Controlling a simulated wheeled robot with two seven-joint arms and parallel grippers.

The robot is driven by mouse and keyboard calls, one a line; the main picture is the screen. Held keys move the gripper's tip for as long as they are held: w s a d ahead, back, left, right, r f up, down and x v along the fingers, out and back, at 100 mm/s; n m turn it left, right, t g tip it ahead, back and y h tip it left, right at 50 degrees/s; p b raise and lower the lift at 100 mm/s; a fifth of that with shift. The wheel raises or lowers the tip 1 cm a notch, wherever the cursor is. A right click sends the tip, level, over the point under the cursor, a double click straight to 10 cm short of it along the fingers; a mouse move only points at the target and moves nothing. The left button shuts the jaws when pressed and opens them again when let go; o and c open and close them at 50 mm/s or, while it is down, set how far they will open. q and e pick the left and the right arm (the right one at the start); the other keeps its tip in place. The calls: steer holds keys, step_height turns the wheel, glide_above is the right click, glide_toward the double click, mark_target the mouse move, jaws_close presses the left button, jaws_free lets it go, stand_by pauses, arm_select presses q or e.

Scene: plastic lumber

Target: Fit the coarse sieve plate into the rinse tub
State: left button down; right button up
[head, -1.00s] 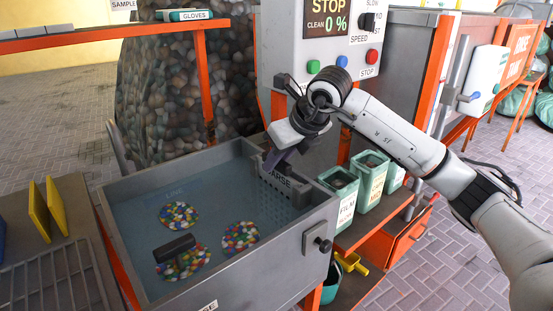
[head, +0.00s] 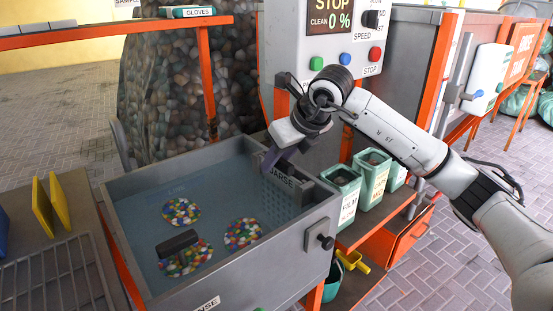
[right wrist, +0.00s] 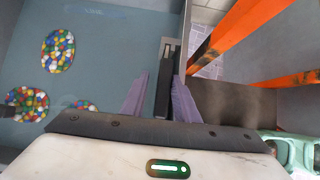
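The coarse sieve plate (head: 283,179), a dark grey piece lettered "ARSE" in what shows, stands at the right end of the rinse tub (head: 185,162). A perforated area shows under water beside it. I cannot tell how it is seated. My right gripper (head: 268,160) is at the plate's far end, purple fingers pointing down. In the right wrist view my right gripper (right wrist: 162,77) has its fingers apart, on either side of a dark upright bar (right wrist: 164,88). A gap shows left of the bar; the right finger is close to it. My left gripper is out of view.
Colored chips (head: 242,233) lie in round patches in the tub, with a dark block (head: 177,242) over one. Green bins (head: 342,190) stand right of the tub. A control panel (head: 322,35) stands behind. Yellow plates (head: 50,205) and a wire rack (head: 55,272) are at left.

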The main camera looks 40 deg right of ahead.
steer(key=shift+d+r, duration=0.1)
steer(key=shift+d, duration=0.4)
steer(key=p+v, duration=0.1)
steer(key=v, duration=0.9)
steer(key=shift+s+a, duration=0.15)
steer(key=shift+a, duration=0.3)
